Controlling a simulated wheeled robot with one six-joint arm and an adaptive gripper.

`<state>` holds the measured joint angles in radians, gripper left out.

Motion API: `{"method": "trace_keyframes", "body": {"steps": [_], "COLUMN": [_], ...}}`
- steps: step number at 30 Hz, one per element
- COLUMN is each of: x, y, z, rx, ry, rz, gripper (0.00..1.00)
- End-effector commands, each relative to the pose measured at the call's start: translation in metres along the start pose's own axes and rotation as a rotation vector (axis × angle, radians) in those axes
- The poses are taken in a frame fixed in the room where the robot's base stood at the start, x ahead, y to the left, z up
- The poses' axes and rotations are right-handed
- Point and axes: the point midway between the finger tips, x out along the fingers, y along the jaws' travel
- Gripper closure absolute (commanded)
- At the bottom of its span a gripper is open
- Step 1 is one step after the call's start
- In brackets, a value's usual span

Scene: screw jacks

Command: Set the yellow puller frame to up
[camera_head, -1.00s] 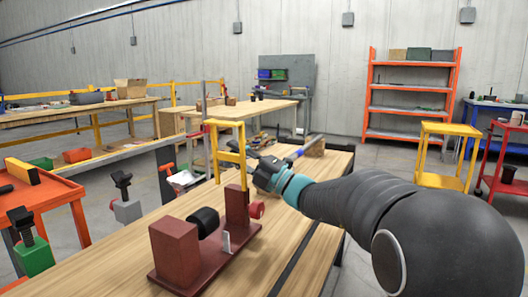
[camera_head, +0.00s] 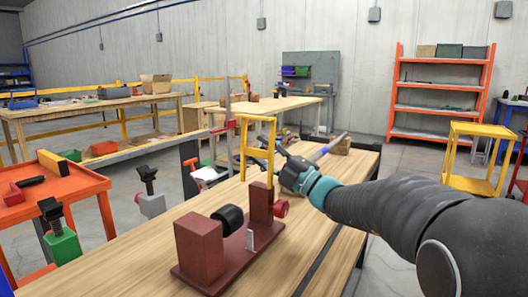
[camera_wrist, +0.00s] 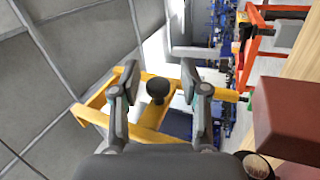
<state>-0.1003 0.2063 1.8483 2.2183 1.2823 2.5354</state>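The yellow puller frame (camera_head: 243,150) stands roughly upright above the rear post of a dark red stand (camera_head: 200,250) on the wooden bench. In the wrist view the yellow frame (camera_wrist: 95,112) lies across the picture beyond my fingers. A round black knob (camera_wrist: 158,88) shows in front of its yellow bar, between the fingers. My gripper (camera_head: 276,152) is at the right side of the frame in the head view. In the wrist view my gripper (camera_wrist: 159,84) has its fingers apart on either side of the knob. Whether they touch anything is unclear.
The stand carries a black roller (camera_head: 228,217) and a red knob (camera_head: 281,208). The wooden bench top (camera_head: 310,240) is clear to the right of the stand. An orange cart (camera_head: 60,200) with a green-based jack (camera_head: 62,243) is at the left.

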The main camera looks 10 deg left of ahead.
Motion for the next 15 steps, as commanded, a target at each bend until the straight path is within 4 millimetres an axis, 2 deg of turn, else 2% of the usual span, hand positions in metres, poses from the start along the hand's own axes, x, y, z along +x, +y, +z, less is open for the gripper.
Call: {"method": "trace_keyframes", "body": {"steps": [9, 15], "x": [-0.003, -0.028], "y": [0.001, 0.001], "z": [0.001, 0.001], "rx": [-0.002, -0.002], "ry": [-0.002, -0.004], "rz": [0.001, 0.001], "gripper": [0.54, 0.54]}}
